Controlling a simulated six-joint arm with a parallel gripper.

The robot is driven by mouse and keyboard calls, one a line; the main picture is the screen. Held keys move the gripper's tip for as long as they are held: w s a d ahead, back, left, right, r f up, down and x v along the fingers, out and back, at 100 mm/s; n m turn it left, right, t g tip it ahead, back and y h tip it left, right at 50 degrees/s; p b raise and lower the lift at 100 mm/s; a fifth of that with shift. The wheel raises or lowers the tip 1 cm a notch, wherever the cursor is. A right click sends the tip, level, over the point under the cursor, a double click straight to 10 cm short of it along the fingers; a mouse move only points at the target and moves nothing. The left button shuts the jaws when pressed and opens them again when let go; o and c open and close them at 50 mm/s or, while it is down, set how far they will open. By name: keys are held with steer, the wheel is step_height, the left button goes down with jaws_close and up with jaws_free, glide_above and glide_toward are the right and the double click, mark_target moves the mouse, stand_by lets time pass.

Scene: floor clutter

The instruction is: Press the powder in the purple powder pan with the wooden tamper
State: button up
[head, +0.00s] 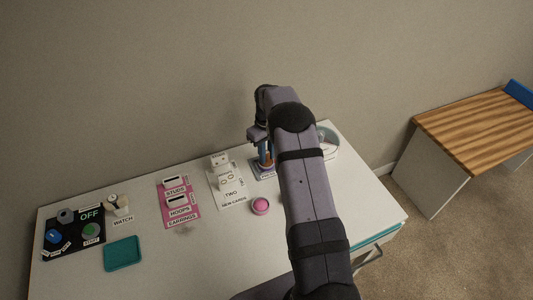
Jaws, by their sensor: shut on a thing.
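My gripper (266,162) is at the back of the white table, in the head view, pointing down. Between its bluish fingers is a small orange-brown piece, which looks like the wooden tamper (267,156). The gripper is shut on it, above or at a small labelled card; I cannot tell whether the tamper touches anything below. A small round pink-purple thing (260,205) sits on the table in front of the gripper, a little left of my arm. It looks like the purple powder pan; the powder in it cannot be made out. My arm hides part of the table to the right.
A pink card with earring labels (178,212), a white card with small stands (233,197), a watch holder (118,205), a teal tray (122,254) and a black panel (60,236) lie left. A round whitish item (328,141) is behind my arm. The front middle is clear.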

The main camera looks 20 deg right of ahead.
steer(key=shift+r+p, duration=2)
steer(key=shift+r, duration=1.4)
